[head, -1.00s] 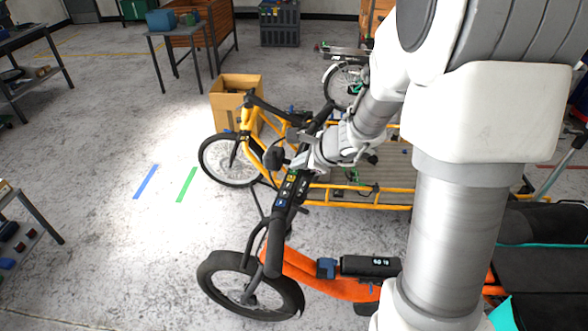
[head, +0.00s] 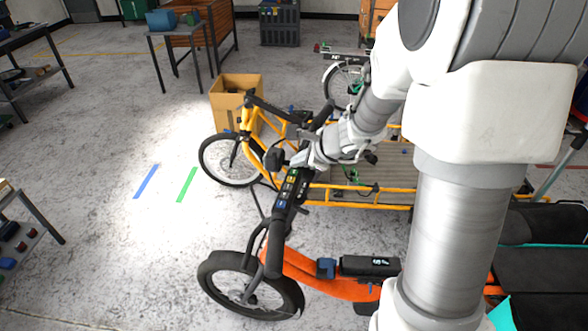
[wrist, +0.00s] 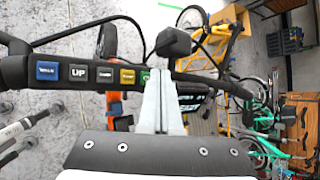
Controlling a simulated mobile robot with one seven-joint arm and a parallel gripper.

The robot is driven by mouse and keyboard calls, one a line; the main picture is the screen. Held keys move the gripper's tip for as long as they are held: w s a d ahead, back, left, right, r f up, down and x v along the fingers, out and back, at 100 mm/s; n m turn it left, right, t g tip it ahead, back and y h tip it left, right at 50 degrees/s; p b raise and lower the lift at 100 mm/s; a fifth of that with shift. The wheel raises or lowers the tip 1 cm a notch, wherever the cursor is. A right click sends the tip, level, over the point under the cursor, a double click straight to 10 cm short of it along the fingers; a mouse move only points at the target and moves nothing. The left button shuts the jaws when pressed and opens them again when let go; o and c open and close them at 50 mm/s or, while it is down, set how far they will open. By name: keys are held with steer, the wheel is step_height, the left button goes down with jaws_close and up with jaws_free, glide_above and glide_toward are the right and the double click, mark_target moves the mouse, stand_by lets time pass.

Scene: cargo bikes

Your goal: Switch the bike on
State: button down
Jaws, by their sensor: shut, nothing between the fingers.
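The orange cargo bike (head: 320,277) stands in front of me with its black handlebar (head: 275,240) running away from me. In the wrist view the handlebar carries a row of buttons: a blue one marked WALK (wrist: 47,71), a grey one marked UP (wrist: 79,72), a dark one (wrist: 104,74), a yellow one (wrist: 127,77) and a green one (wrist: 146,77). My gripper (wrist: 160,74) is shut and empty, its fingertips at the bar beside the green button, partly hiding it. I cannot tell whether they touch. My gripper (head: 301,159) also shows in the head view.
A lit display (head: 381,262) sits on a dark unit on the orange frame; its characters are too small to read surely. A black block-shaped part (wrist: 173,42) stands just beyond my fingertips. A yellow cargo bike (head: 340,203) stands close behind.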

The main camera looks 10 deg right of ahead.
mark_target(297, 173)
step_height(297, 173, up, 6)
steer(key=p, duration=0.4)
steer(key=shift+w+p, duration=0.15)
steer(key=shift+p, duration=0.15)
steer(key=s+a+r+n+g+y+b, duration=0.1)
steer(key=s+a+r+n, duration=0.25)
steer(key=s+n, duration=0.25)
steer(key=s+a+r+n+g+b, duration=0.1)
steer(key=s+a+r+n, duration=0.25)
steer(key=s+n, duration=0.35)
steer(key=s+d+r+n+h+b, duration=0.1)
steer(key=s+d+n+h, duration=0.3)
steer(key=s+n, duration=0.5)
steer(key=s+d+b, duration=0.1)
steer(key=s+d, duration=0.1)
steer(key=s, duration=0.2)
steer(key=shift+d+r+h, duration=0.15)
steer(key=shift+r+h, duration=0.05)
steer(key=shift+h, duration=0.2)
